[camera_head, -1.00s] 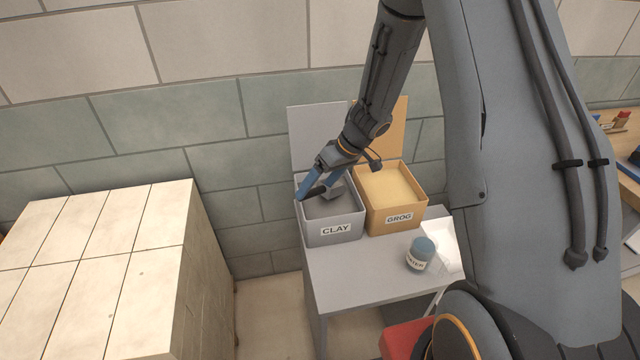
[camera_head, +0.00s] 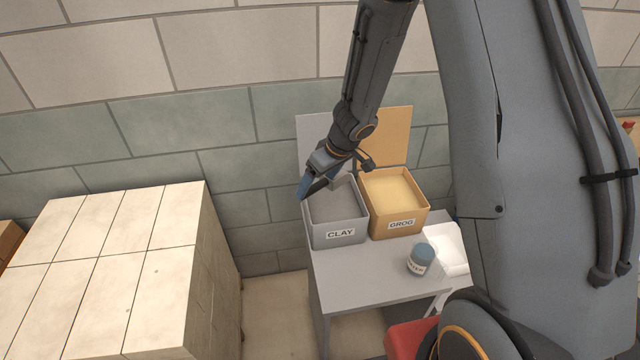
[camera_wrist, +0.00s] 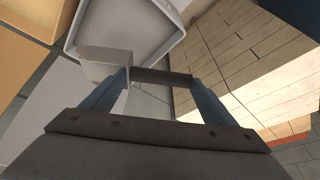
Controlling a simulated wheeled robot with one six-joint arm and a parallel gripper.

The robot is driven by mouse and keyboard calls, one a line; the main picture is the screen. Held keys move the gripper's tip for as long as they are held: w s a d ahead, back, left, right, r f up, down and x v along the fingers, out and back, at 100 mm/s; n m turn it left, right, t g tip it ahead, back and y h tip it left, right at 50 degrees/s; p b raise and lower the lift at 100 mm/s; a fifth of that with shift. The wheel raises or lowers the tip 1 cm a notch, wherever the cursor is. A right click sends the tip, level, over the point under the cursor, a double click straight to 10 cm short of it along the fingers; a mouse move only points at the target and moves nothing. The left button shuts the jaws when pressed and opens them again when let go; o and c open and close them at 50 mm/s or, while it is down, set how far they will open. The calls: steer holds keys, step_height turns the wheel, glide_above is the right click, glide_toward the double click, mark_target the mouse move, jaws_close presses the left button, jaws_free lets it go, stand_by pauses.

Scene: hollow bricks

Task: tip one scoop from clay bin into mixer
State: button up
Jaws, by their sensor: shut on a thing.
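The grey clay bin (camera_head: 339,236), labelled CLAY, stands on the grey table (camera_head: 350,280). Its lid is up and grey clay (camera_head: 338,203) shows inside. My gripper (camera_head: 316,186) is over the bin's left rim, pointing down and left. It is shut on the dark handle of the scoop, which spans between its blue fingers (camera_wrist: 160,77) in the wrist view. A light grey open shape with a raised rim (camera_wrist: 165,15) lies beyond the fingers; I cannot tell how much of it is scoop or bin. The scoop's load is not clear. No mixer is identifiable.
The orange grog bin (camera_head: 399,224) stands right of the clay bin. A water jar (camera_head: 421,259) with a blue top is near the table's right side. A stack of pale blocks (camera_head: 110,260) stands left of the table, with a gap between. The block wall is behind.

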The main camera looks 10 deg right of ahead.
steer(key=shift+s+a+r+t, duration=0.15)
steer(key=shift+a+r, duration=0.05)
steer(key=shift+r, duration=0.45)
steer(key=shift+s+a+r+t, duration=0.15)
steer(key=shift+a+r, duration=0.05)
steer(key=shift+r, duration=0.45)
steer(key=shift+h, duration=0.3)
